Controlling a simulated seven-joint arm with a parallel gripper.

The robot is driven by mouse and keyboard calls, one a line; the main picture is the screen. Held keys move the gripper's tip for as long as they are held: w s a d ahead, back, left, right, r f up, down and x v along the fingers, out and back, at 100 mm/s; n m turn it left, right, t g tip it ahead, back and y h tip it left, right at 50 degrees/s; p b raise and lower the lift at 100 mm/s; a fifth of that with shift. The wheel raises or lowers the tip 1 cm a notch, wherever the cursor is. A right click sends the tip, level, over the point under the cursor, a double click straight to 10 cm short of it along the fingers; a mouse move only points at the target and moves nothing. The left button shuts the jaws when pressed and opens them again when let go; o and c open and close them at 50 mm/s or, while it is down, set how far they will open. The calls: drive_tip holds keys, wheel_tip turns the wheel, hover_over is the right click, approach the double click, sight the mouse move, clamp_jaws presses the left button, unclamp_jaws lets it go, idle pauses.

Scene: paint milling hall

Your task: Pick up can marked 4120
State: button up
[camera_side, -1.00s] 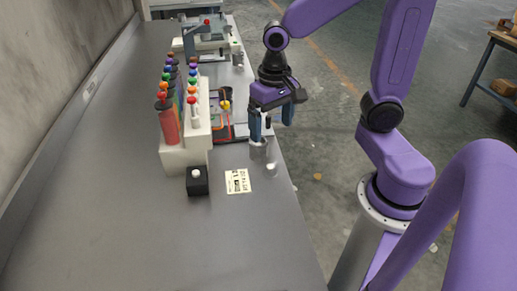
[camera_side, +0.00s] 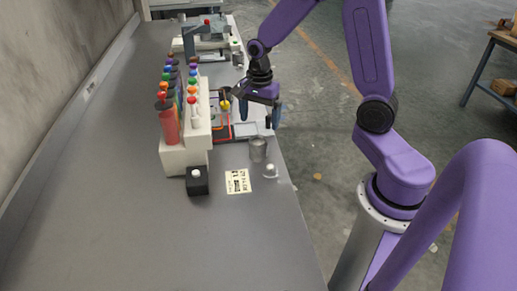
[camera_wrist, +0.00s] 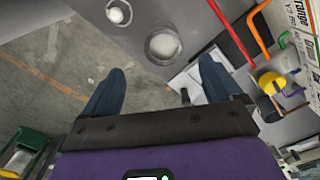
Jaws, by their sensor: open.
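A small grey metal can (camera_side: 258,150) stands upright near the right edge of the bench. It also shows from above as a round rim in the wrist view (camera_wrist: 163,46), beyond my fingertips. No 4120 mark is readable on it. My gripper (camera_side: 261,113) is open, pointing down, behind the can and above it, apart from it. In the wrist view my gripper (camera_wrist: 160,75) shows two spread blue fingers with nothing held between them.
A white rack (camera_side: 186,156) of coloured-cap bottles stands left of the can. In front are a black box with a white knob (camera_side: 197,183), a printed card (camera_side: 238,181) and a small white-topped piece (camera_side: 270,171). Coloured hooks (camera_wrist: 264,38) lie close to the gripper's right. The front bench is clear.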

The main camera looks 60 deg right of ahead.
sight(258, 148)
wheel_tip(258, 148, down, 6)
drive_tip(key=shift+f, duration=0.1)
drive_tip(key=shift+w+a+f, duration=0.1)
drive_tip(key=shift+f, duration=1.35)
drive_tip(key=shift+w+a+f, duration=0.1)
drive_tip(key=shift+f, duration=1.3)
drive_tip(key=c, duration=1.2)
drive_tip(key=shift+o, duration=0.2)
